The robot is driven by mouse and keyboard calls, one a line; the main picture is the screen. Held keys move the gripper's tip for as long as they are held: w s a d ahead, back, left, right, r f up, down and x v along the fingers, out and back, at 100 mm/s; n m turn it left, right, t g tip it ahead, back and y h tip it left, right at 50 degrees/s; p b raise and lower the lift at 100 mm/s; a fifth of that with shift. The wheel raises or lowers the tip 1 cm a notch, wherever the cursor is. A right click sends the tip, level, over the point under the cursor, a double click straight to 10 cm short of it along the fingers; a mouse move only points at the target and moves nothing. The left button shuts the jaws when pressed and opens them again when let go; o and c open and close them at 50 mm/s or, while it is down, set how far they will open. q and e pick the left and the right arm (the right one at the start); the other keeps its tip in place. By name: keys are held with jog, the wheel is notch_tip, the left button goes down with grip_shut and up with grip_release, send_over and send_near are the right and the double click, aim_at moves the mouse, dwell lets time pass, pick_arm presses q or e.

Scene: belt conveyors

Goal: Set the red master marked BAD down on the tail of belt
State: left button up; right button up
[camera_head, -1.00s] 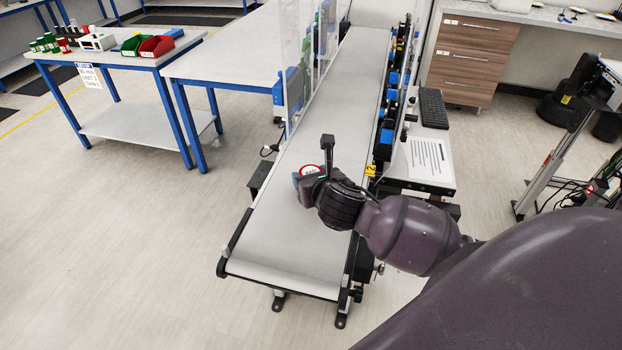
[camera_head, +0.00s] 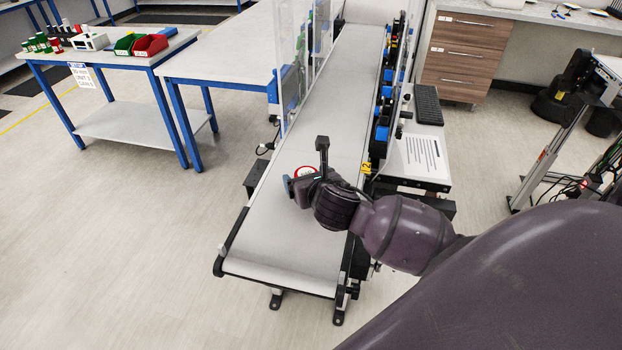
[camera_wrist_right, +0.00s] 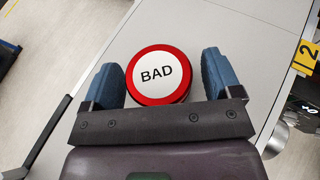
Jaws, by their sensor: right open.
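The red master (camera_head: 306,171) is a round disc with a red rim and a white face. Its BAD marking reads clearly in the right wrist view (camera_wrist_right: 158,75). It appears to rest face up on the pale belt (camera_head: 290,240), near its front end. My right gripper (camera_head: 301,182) is over the belt at the disc. In the right wrist view, its two blue fingers (camera_wrist_right: 160,82) stand open on either side of the disc, with narrow gaps. In the head view, my gripper hides part of the disc. My left gripper is out of view.
A yellow tag marked 2 (camera_wrist_right: 306,56) is on the belt's right edge. A clear screen (camera_head: 297,75) and a white bench (camera_head: 225,60) stand left of the belt. A keyboard (camera_head: 428,105) and a printed sheet (camera_head: 421,158) lie on its right. The belt's front end is bare.

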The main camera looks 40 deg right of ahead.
jog(key=v, duration=1.2)
jog(key=shift+s+a, duration=0.1)
